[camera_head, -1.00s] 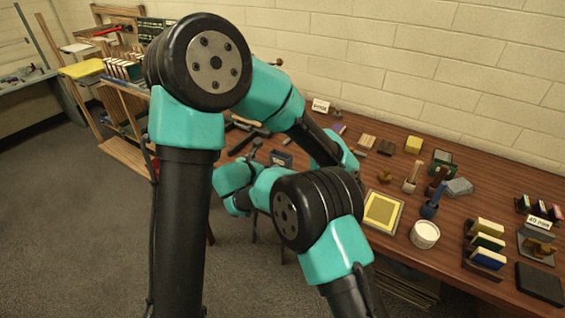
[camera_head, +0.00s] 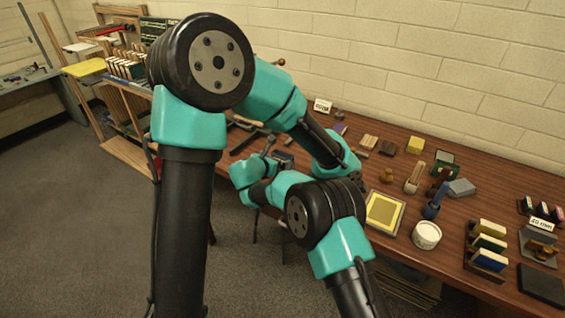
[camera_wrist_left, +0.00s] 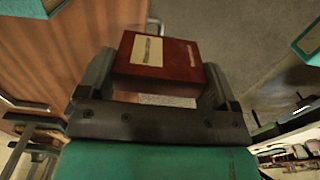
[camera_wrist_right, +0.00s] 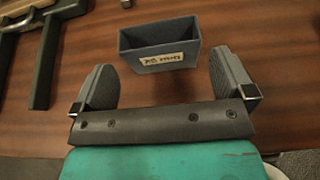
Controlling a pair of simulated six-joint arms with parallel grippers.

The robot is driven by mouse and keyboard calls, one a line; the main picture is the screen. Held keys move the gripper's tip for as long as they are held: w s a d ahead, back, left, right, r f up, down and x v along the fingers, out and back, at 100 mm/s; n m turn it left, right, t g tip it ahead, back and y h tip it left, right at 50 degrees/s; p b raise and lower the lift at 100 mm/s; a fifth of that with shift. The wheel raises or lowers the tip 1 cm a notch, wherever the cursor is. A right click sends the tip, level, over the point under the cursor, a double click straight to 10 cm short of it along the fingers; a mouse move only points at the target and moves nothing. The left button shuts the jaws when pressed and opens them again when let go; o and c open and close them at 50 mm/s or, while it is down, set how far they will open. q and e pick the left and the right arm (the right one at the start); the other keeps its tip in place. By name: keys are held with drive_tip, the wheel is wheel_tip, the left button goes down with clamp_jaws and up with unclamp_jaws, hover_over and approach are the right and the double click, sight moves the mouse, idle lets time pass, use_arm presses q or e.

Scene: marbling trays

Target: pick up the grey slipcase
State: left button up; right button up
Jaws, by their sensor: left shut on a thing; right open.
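The grey slipcase (camera_wrist_right: 158,46) stands on the brown table, its open top showing and a pale lettered label on its front. It also shows, partly hidden, in the head view (camera_head: 284,159). My right gripper (camera_wrist_right: 163,64) is open; the slipcase lies ahead of and between its fingers, with visible gaps on both sides. In the head view the right gripper (camera_head: 268,147) is close beside the slipcase. My left gripper (camera_wrist_left: 155,68) is shut on a dark red book (camera_wrist_left: 185,53) with a cream label. The left gripper and book are hidden behind my arms in the head view.
Dark tools (camera_wrist_right: 45,50) lie left of the slipcase in the right wrist view. A yellow-framed tray (camera_head: 384,212), a white tub (camera_head: 426,235) and book racks (camera_head: 487,243) stand farther right. Bare table surrounds the slipcase's near side.

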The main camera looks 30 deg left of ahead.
sight(280, 158)
drive_tip(key=shift+w, duration=0.1)
drive_tip(key=shift+x, duration=2.55)
drive_tip(key=c, duration=0.7)
drive_tip(key=shift+o, duration=0.2)
drive_tip(key=shift+r, duration=0.1)
